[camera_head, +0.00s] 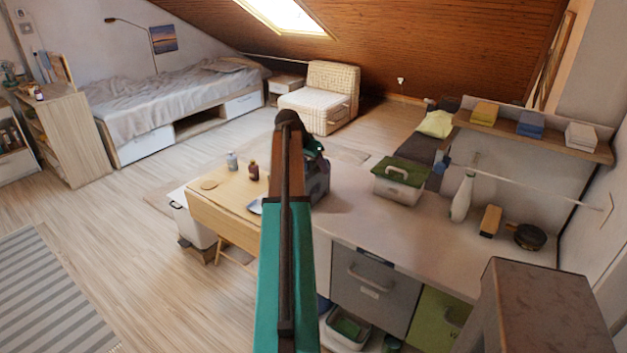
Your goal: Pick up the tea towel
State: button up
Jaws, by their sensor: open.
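I cannot tell for sure which thing is the tea towel. Three small block-like stacks that may be folded cloths sit in a row on the wall shelf (545,142) at the right: a yellow one (484,113), a blue one (530,124) and a whitish one (581,136). A pale yellow-green soft item (435,124) lies left of the shelf on a dark surface. My teal and brown arm rises through the middle of the picture and hides part of the counter. My gripper does not show clearly; it seems hidden behind the arm.
The grey counter (405,240) holds a green-lidded box (399,182), a white bottle (462,196), a wooden block (490,221) and a black pan (529,235). A wooden table (225,205) adjoins it at left. Open floor (130,225) lies further left.

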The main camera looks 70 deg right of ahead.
jog(key=shift+p+x, duration=0.4)
jog(key=shift+x, duration=1.2)
jog(key=shift+a, duration=0.1)
jog(key=c, duration=1.1)
jog(key=shift+r, duration=0.2)
jog(key=shift+c, duration=0.2)
jog(key=shift+r+b, duration=0.75)
jog(key=shift+r, duration=0.7)
jog(key=s+a+b, duration=0.1)
jog(key=s+a, duration=0.2)
jog(key=a, duration=0.4)
jog(key=s+a+r+b, duration=0.1)
jog(key=s+a+b, duration=0.1)
jog(key=a, duration=0.6)
jog(key=shift+s+r, duration=0.35)
jog(key=shift+s, duration=0.05)
jog(key=shift+w, duration=0.1)
